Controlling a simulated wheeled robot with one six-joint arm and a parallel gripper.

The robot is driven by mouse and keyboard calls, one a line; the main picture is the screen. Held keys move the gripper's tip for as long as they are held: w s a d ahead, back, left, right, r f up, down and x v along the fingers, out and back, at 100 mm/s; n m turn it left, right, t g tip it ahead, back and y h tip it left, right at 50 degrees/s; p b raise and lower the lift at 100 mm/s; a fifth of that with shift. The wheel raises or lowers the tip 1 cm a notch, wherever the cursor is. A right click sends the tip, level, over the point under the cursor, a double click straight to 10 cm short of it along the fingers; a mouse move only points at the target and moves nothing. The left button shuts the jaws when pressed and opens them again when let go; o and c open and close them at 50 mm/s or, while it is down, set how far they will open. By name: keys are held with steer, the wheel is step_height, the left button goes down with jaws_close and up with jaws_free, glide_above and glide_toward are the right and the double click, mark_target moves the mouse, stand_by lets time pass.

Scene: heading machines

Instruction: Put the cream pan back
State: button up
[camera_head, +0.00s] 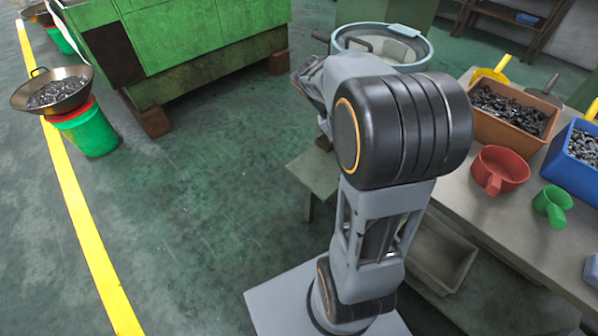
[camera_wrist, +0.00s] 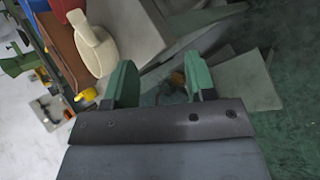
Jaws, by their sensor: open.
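The cream pan (camera_wrist: 98,52) shows at the upper left of the wrist view, with its stubby handle up and to the left. It lies beyond and to the left of my gripper (camera_wrist: 160,64), apart from the fingers. My gripper is open, with two green fingers and nothing between them. In the head view my arm hides most of the gripper, and I do not see the cream pan there. A red pan (camera_head: 499,168) and a green pan (camera_head: 552,204) sit on the grey bench (camera_head: 480,213).
A brown bin (camera_head: 508,138) of metal parts and a blue bin (camera_head: 579,178) stand on the bench. A yellow scoop (camera_head: 493,73) is by the brown bin. A round tub (camera_head: 382,45) stands behind my arm. The green machine (camera_head: 200,40) is at the back left; floor before it is clear.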

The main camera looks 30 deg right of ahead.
steer(key=s+a+f+n+t+y, duration=0.1)
steer(key=a+n+t+y, duration=0.1)
steer(key=a, duration=0.7)
steer(key=s+a+f+n+t+y, duration=0.1)
steer(key=a+f+n+t+y, duration=0.1)
steer(key=a+t, duration=0.5)
steer(key=shift+s+a+y, duration=0.2)
steer(key=shift+a+y, duration=0.7)
steer(key=shift+a, duration=0.05)
